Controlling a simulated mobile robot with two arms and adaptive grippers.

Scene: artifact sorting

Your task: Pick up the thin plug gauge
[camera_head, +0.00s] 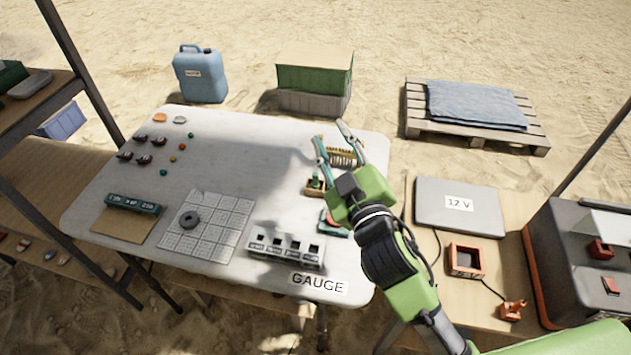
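My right gripper (330,133) reaches over the right part of the white table, its two fingers spread apart with no object visible between them. Below and beside the fingers is a small wooden rack with a row of upright pegs (343,156). A small stand with green pieces (315,184) sits just left of the gripper's body, partly hidden by it. I cannot tell which piece is the thin plug gauge. A teal item (331,225) lies partly under the arm. My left gripper is not in view.
The white table (250,135) holds a grey block with square openings (287,247), a "GAUGE" label (318,284), a tiled grid (212,230) with a dark ring (188,219), and small coloured pieces at left. The table's middle is clear. A grey 12 V case (440,205) stands at right.

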